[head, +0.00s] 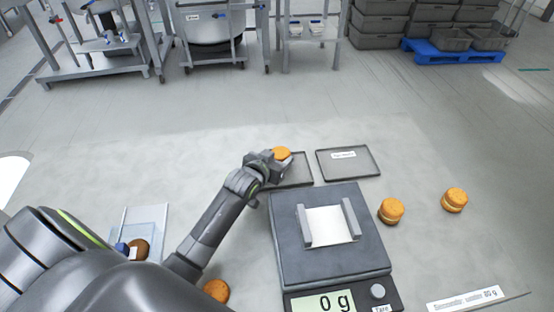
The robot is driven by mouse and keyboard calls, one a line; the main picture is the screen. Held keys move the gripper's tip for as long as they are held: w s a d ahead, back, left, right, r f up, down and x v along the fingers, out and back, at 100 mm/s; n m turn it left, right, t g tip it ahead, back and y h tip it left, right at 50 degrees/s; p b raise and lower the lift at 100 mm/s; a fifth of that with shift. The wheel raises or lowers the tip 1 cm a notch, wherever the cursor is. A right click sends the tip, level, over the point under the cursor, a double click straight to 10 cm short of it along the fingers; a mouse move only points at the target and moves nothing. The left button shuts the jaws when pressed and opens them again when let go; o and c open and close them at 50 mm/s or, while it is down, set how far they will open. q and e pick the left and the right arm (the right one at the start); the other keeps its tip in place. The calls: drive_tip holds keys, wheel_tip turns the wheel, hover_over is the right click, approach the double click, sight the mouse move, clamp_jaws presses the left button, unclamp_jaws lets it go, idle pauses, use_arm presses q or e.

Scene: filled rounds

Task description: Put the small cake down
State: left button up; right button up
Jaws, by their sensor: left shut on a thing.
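My left gripper (269,165) is shut on a small orange-brown cake (282,154). It holds the cake over or at the left dark tray (299,172); I cannot tell whether the cake touches the tray. The right dark tray (365,165) has a label and is empty. A scale (285,250) stands in front of the trays, with a white plate between two grey bars, and its display reads 0 g. My right gripper is not in view.
Two filled cakes lie right of the scale, one near (391,211) and one farther (455,200). Another cake (216,290) lies by my left arm. A darker round (138,249) is on a clear plate at left. A label strip (465,299) lies front right.

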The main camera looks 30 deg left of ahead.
use_arm(q)
drive_tip(key=shift+f, duration=0.55)
drive_tip(key=shift+o, duration=1.3)
drive_tip(key=shift+f, duration=0.2)
drive_tip(key=o, duration=0.4)
drive_tip(key=shift+o, duration=0.2)
drive_tip(key=shift+r, duration=0.1)
drive_tip(key=shift+r, duration=0.2)
drive_tip(key=shift+s, duration=0.25)
drive_tip(key=b+v, duration=0.1)
drive_tip(key=v, duration=1)
drive_tip(key=shift+s+r, duration=0.15)
drive_tip(key=shift+s, duration=0.1)
